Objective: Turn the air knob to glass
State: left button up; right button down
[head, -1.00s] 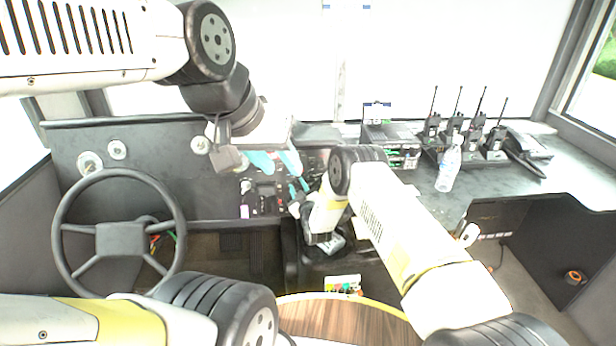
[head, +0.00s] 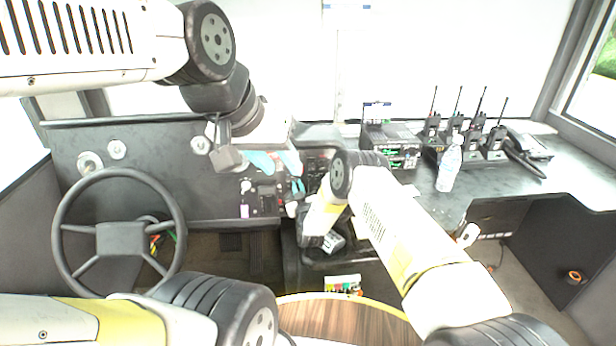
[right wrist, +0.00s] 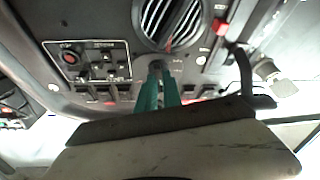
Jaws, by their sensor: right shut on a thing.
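The air knob (right wrist: 156,67) is a small dark knob on the black dashboard panel, just below the round air vent in the right wrist view. My right gripper (right wrist: 160,78) has its teal fingers closed around it, and they hide most of it and its pointer. In the head view my right gripper (head: 297,188) reaches the panel in the middle of the dashboard. The knob cannot be made out there. My left gripper (head: 274,161) hangs above and left of it, its teal fingers apart and empty. The glass setting's marking is too small to read.
A round air vent (right wrist: 172,20) sits just above the knob. A red button (right wrist: 71,57) and several switches lie to its left. A steering wheel (head: 120,238) stands at the left. A water bottle (head: 449,166) and several radios stand on the right counter.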

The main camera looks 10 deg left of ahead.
jog(key=m+h, duration=0.1)
jog(key=m, duration=0.3)
jog(key=m+t+h, duration=0.1)
jog(key=m+h, duration=0.1)
jog(key=m, duration=0.1)
jog(key=shift+a+m, duration=0.1)
jog(key=shift+m, duration=0.3)
jog(key=shift+m+h, duration=0.3)
jog(key=c, duration=1.5)
grip_release()
jog(key=s+d, duration=0.1)
jog(key=s, duration=0.6)
jog(key=shift+s+d, duration=0.15)
jog(key=shift+s, duration=0.25)
jog(key=shift+f, duration=0.1)
